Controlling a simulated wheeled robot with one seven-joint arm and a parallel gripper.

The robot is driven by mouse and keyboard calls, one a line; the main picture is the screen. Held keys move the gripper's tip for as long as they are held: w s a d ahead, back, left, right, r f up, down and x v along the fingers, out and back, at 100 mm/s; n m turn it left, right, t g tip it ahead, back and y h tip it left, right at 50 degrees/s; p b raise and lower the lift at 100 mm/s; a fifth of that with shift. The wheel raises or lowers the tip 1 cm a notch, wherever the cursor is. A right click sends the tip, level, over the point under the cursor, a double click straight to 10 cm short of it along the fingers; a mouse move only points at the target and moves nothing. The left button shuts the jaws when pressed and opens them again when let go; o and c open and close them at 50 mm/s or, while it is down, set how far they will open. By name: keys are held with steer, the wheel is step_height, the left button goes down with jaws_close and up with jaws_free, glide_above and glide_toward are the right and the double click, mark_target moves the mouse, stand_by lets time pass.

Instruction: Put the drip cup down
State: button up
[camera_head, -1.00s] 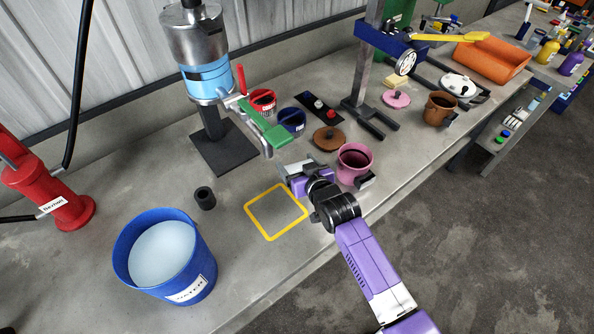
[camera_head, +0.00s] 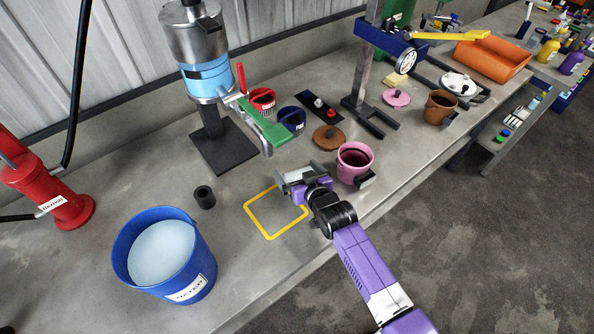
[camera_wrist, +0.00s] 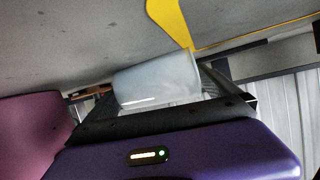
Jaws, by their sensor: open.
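The drip cup (camera_wrist: 155,80) looks like a translucent whitish cup in the wrist view. It lies between the fingers of my gripper (camera_wrist: 160,98), near a yellow outline. In the head view my gripper (camera_head: 298,176) is low over the bench, at the upper right corner of the yellow square outline (camera_head: 252,222). The jaws are open around the cup. I cannot make out the cup clearly in the head view, nor whether its base touches the bench.
A pink pot (camera_head: 354,160) stands just right of my gripper; its side also shows in the wrist view (camera_wrist: 30,130). The disperser column (camera_head: 205,75) with its green handle (camera_head: 265,125) is behind. A blue water bucket (camera_head: 165,255) and small black cup (camera_head: 204,197) stand left.

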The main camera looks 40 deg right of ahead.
steer(key=shift+r, duration=0.1)
steer(key=shift+s+r, duration=0.1)
steer(key=v, duration=1.2)
